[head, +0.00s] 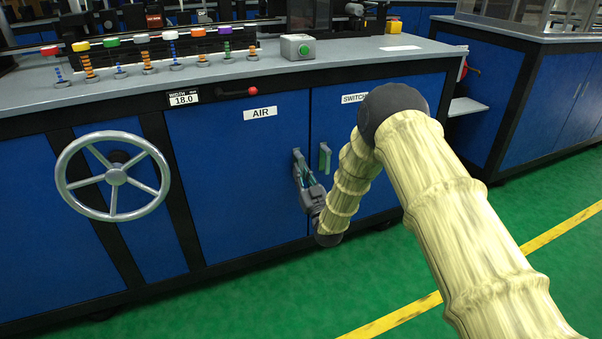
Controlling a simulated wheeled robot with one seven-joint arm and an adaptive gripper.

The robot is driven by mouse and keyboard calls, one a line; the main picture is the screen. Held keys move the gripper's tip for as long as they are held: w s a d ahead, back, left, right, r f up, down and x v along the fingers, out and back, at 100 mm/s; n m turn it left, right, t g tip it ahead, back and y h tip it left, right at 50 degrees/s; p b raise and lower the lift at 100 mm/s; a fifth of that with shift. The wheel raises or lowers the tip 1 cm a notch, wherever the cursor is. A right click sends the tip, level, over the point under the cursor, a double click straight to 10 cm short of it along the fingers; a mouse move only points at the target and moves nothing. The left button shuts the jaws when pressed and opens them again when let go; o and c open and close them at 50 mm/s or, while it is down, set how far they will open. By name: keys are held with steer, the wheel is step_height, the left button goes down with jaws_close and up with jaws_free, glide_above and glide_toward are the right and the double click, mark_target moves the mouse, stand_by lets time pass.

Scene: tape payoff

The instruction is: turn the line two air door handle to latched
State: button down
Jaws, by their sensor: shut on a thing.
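A blue door labelled AIR (230,165) is on the front of the near cabinet and looks closed. Its small grey handle (296,154) is near the door's right edge; only its upper part shows. My gripper (301,172) is at this handle, shut on it, reaching in from below and the right. The fingers cover the handle's lower part, so its exact angle is hard to tell. I see no marking here that names the line.
A similar upright handle (325,158) is close to the right, on the door with the partly hidden SWITCH label (353,98). A handwheel (114,176) and a red-knobbed lever (252,91) are to the left. Green floor (300,290) is open in front.

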steer(key=c, duration=1.4)
jaws_free()
steer(key=shift+d+f, duration=0.1)
steer(key=shift+c, duration=0.2)
steer(key=v, duration=1.2)
